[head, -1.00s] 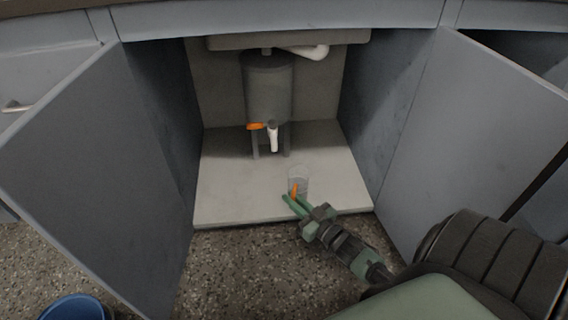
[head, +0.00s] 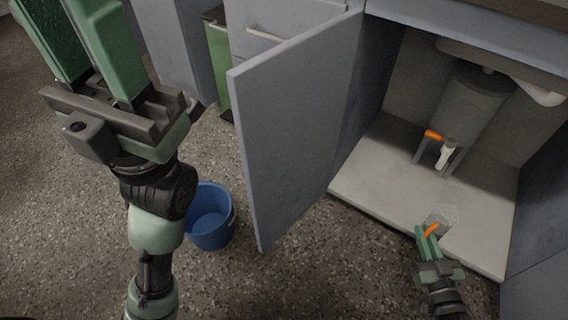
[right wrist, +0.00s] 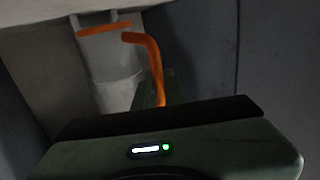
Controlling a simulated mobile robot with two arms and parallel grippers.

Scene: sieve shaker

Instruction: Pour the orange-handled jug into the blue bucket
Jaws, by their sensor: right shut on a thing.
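The clear jug (head: 446,214) with an orange handle is over the front part of the pale cabinet floor, upright or nearly so. I cannot tell whether it touches the floor. My right gripper (head: 428,240) is shut on its handle. In the right wrist view the orange handle (right wrist: 155,68) rises from between the fingers, beside the clear jug body (right wrist: 118,92). The blue bucket (head: 211,217) stands on the speckled floor, left of the open cabinet door. My left gripper (head: 78,45) is raised at the upper left, fingers apart and empty, tips near or past the picture edge.
The open cabinet door (head: 292,130) stands between bucket and jug. A grey tank (head: 468,100) with an orange lever (head: 433,135) and white spout (head: 445,154) stands behind the jug. A green bin (head: 219,65) is farther back. Speckled floor before the cabinet is clear.

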